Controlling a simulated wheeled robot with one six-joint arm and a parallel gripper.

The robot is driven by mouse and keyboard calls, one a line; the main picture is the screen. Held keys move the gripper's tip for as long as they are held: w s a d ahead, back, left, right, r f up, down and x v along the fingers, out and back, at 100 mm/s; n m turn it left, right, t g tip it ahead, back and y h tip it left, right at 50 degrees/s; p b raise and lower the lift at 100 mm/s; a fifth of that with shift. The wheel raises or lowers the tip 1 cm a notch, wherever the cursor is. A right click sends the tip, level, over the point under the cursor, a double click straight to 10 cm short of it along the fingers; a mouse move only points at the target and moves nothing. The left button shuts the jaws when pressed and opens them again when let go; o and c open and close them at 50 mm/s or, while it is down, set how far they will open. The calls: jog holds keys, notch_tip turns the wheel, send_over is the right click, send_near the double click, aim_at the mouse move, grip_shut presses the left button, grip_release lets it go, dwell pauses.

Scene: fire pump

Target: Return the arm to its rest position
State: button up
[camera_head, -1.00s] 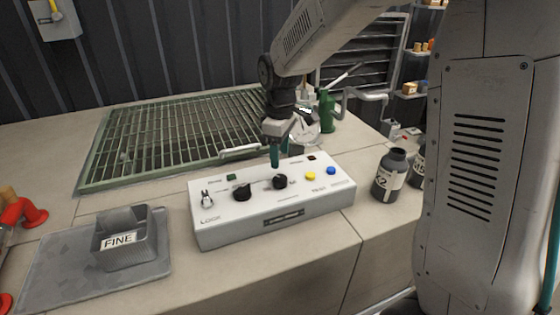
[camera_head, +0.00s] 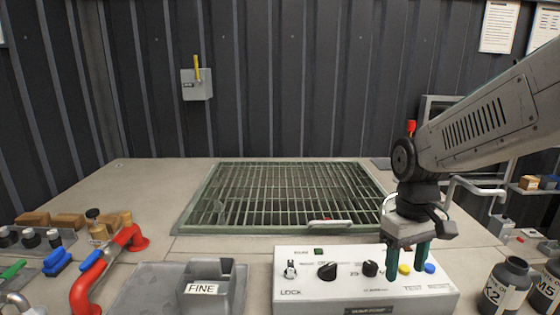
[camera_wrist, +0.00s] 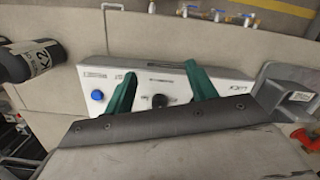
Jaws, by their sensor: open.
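My gripper (camera_head: 408,262) is at the right of the head view, at the end of my grey arm, with its two green fingers pointing down. The fingers are apart with nothing between them. They are above or in front of the right part of a white control box (camera_head: 330,291) with black knobs, a yellow button, a blue button and the word LOCK. I cannot tell the exact gap to the box. In the wrist view, the open fingers (camera_wrist: 158,90) frame the box (camera_wrist: 140,72), with a black knob between them and the blue button to the left.
A green floor grating (camera_head: 285,195) lies behind the box. Dark bottles, one labelled K2 (camera_head: 503,290), stand at the right. A grey switch box (camera_head: 196,84) is on the wall.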

jog(key=s+d+r+m+t, duration=0.1)
jog(key=s+r+m, duration=0.1)
jog(key=s, duration=0.6)
jog(key=s+r+m+t, duration=0.1)
jog(key=s+r, duration=0.3)
jog(key=s, duration=0.5)
jog(key=shift+s+d+m+t, duration=0.3)
jog(key=shift+d+m+t, duration=0.1)
jog(key=shift+t, duration=0.1)
jog(key=shift+r, duration=0.1)
dwell(0.4)
